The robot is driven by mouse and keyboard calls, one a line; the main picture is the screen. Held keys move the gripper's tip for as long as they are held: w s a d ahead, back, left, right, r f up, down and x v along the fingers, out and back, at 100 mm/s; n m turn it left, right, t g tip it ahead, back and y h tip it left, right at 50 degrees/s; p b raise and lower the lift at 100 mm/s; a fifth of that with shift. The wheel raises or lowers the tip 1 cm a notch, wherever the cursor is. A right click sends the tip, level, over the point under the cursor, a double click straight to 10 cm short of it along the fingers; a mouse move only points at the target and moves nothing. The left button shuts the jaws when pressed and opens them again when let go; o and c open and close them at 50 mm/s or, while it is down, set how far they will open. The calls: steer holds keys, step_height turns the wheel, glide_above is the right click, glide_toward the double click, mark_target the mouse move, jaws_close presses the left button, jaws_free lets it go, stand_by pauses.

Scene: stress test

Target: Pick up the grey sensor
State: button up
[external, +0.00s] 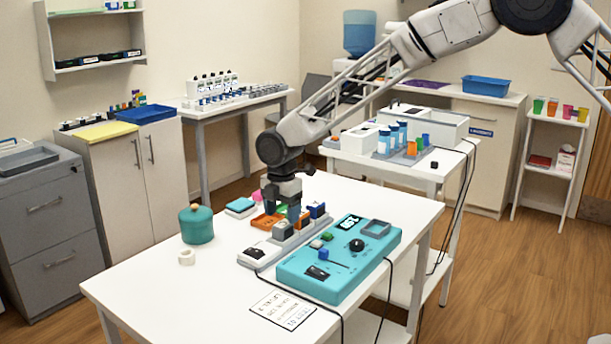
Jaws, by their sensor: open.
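My gripper (283,212) points down over the white table, with its fingers apart. Below it is a low grey-white rack (268,262) holding several small blocks. A grey block (282,230), which looks like the grey sensor, sits in the rack just below my fingertips. Its top is partly hidden by the fingers, and I cannot tell whether they touch it or flank it. A dark blue block (317,210) is to its right in the rack.
A teal device (318,290) with a display, knob and small cubes lies right of the rack. A green lidded pot (197,226) and a white ring (186,257) stand left.

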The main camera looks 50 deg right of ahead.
mark_target(283, 223)
steer(key=shift+f, duration=2.2)
steer(key=c, duration=1.1)
steer(key=shift+o, duration=0.2)
steer(key=shift+r, duration=5)
